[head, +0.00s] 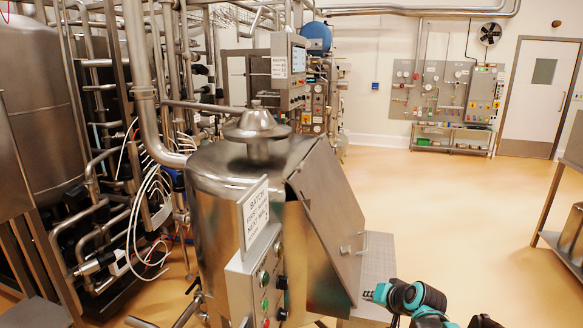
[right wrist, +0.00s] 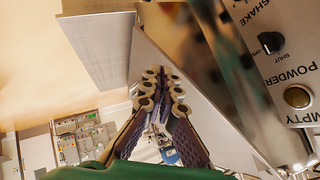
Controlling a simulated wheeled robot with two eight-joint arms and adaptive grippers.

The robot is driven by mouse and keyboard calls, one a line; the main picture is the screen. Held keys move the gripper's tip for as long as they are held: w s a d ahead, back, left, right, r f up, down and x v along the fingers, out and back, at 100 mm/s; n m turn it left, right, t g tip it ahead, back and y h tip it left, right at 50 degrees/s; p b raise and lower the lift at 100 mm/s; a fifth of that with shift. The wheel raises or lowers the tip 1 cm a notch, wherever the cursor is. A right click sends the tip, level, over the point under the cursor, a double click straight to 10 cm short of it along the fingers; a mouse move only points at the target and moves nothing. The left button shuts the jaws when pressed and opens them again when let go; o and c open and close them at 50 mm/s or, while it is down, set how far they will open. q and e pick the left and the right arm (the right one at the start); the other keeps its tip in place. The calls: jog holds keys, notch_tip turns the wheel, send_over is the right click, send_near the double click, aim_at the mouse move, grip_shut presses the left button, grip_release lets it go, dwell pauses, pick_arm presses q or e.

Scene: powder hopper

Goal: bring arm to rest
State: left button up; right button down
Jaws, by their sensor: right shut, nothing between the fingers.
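My right arm comes in at the bottom right of the head view. Its gripper (head: 374,293) is by the lower right side of the steel powder hopper (head: 215,205), near the hopper's sloping hatch plate (head: 335,205). In the right wrist view the two fingers (right wrist: 163,92) are shut and empty, with the tips close together. A steel panel with a black knob and the words SHAKE, SHUT and POWDER (right wrist: 290,60) is at the right of that view. I cannot tell whether the gripper touches the hopper. My left gripper is out of view.
A sign (head: 255,212) and a control box with buttons (head: 255,280) are on the hopper's front. A small perforated steel shelf (head: 377,265) is right beside the gripper. Pipes and tanks crowd the left. Open floor (head: 450,200) lies to the right; a steel table (head: 560,245) stands at the right edge.

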jog(key=s+a+f+n+g+h, duration=0.1)
jog(key=s+a+n, duration=0.1)
jog(key=s, duration=1.2)
jog(key=s+a+f+n+g+h, duration=0.1)
jog(key=s+a+n, duration=0.1)
jog(key=s, duration=1.2)
jog(key=shift+s+h, duration=0.3)
